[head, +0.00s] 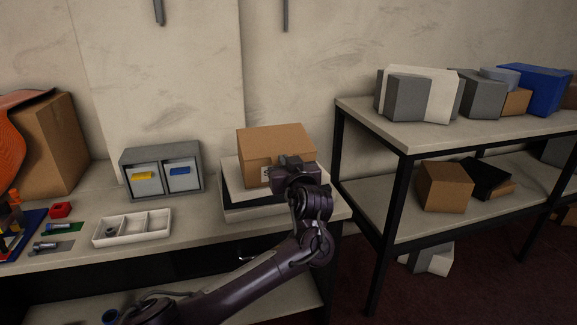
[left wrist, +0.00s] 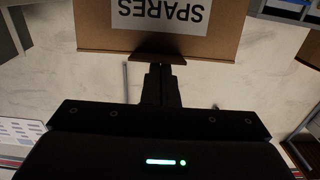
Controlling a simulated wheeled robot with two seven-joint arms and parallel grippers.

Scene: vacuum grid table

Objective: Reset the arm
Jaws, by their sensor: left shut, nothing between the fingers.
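My left arm rises from the bottom of the head view, and its gripper (head: 290,162) is in front of the cardboard box (head: 262,139) at the back of the table. In the left wrist view the box (left wrist: 100,28) carries a white label (left wrist: 160,14) reading SPARES, upside down. The left gripper's fingers (left wrist: 158,72) are together and hold nothing. Their tips overlap the box's edge in that view; I cannot tell whether they touch it. The gripper hides part of the box in the head view. My right gripper is not in view.
The box sits on a stack with a pale top (head: 232,180). A grey two-bin unit (head: 161,152) and a white compartment tray (head: 132,237) stand to the left. A metal-framed shelf (head: 362,113) with boxes stands close on the right. Clear tabletop lies between tray and stack.

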